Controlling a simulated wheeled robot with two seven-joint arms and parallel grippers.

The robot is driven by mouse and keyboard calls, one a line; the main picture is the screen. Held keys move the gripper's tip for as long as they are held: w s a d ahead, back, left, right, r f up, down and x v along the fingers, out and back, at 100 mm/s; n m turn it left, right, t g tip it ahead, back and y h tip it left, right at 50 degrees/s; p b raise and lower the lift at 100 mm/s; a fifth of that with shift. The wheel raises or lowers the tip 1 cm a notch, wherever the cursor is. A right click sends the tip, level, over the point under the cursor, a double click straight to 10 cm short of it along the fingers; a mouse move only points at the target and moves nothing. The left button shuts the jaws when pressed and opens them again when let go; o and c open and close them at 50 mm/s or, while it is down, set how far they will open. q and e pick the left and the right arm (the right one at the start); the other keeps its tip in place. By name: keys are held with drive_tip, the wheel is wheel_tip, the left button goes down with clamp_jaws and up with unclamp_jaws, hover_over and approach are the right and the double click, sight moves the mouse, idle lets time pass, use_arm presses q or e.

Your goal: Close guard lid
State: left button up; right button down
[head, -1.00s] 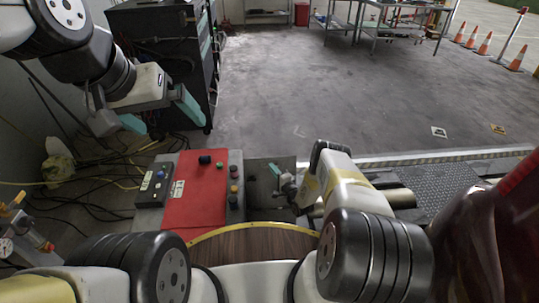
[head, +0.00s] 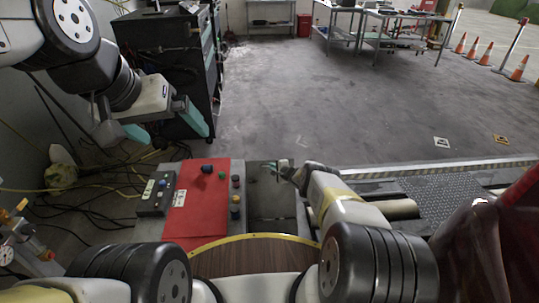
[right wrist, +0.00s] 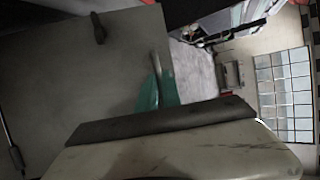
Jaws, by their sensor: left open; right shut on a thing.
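The guard lid looks to be the flat grey panel (head: 268,205) just right of the red control box (head: 205,215). In the right wrist view a large grey panel (right wrist: 70,85) with a small dark knob fills the left side. My right gripper (head: 281,168) is at the panel's far edge, shut, seemingly on that edge. In the right wrist view a teal finger (right wrist: 160,92) lies against the panel's edge; the exact contact is hidden. My left gripper (head: 163,124) is open and empty, raised in the air left of the red box.
A black button box (head: 156,194) adjoins the red box. Cables lie on the floor at left. A dark cabinet (head: 165,60) stands behind my left gripper. A roller (head: 400,208) and tread plate (head: 445,195) lie right of my right arm.

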drive_tip(key=shift+s+a+f, duration=0.1)
drive_tip(key=shift+a+f, duration=0.05)
drive_tip(key=c, duration=1.5)
unclamp_jaws()
drive_tip(key=shift+s+d+r, duration=0.3)
drive_tip(key=shift+s+d, duration=0.1)
drive_tip(key=shift+d, duration=0.2)
drive_tip(key=shift+a+v, duration=0.15)
drive_tip(key=shift+v, duration=1.45)
drive_tip(key=shift+a+v, duration=0.1)
drive_tip(key=shift+v, duration=1.5)
drive_tip(key=shift+r, duration=0.1)
